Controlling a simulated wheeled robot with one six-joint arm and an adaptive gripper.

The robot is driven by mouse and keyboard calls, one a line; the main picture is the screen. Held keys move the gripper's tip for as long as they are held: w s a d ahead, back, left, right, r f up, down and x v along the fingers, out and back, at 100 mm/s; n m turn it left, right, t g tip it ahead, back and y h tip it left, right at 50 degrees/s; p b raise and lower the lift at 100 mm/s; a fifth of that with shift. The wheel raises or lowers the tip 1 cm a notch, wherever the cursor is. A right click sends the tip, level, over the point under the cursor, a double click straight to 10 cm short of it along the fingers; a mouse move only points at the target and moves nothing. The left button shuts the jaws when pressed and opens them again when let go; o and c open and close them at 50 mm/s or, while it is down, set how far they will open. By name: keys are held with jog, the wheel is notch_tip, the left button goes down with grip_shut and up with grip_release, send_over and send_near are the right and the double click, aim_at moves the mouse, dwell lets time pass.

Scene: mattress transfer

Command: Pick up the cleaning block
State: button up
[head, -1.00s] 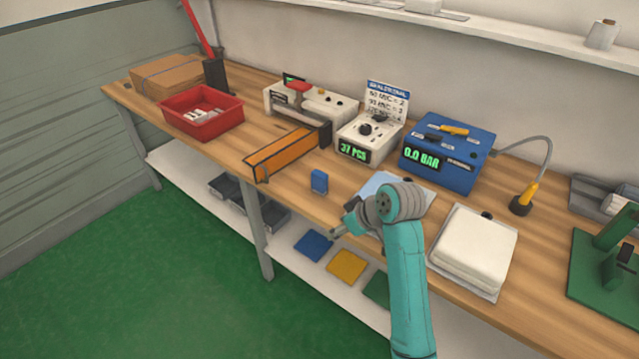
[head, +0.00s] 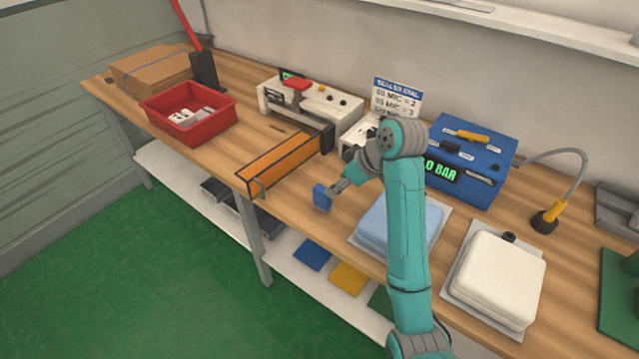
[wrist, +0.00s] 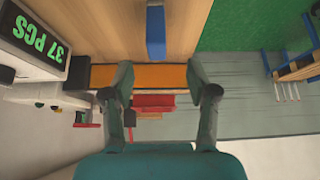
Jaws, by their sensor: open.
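The cleaning block, a small blue upright block (head: 321,198), stands on the wooden bench near its front edge. It also shows at the top centre of the wrist view (wrist: 155,32). My gripper (head: 337,191) is just to the right of the block in the head view, very close to it. In the wrist view, my gripper's two fingers (wrist: 158,72) are spread apart with nothing between them. The block lies above the fingertips in that picture, roughly in line with the gap. Whether a finger touches it cannot be told.
An orange tray-like strip (head: 278,163) lies left of the block, with a red bin (head: 230,112) beyond. A blue pad (head: 375,222) and white pad (head: 500,270) lie to the right. A blue gauge box (head: 475,145) stands behind. The bench front by the block is clear.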

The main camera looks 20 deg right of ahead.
aim_at(323, 189)
jog(key=x, duration=0.5)
jog(key=shift+w+f, duration=0.15)
jog(key=shift+w, duration=0.4)
jog(key=shift+a+x, duration=0.2)
jog(key=shift+x, duration=2.55)
jog(key=shift+w+r, duration=0.1)
jog(key=shift+r, duration=0.1)
grip_shut()
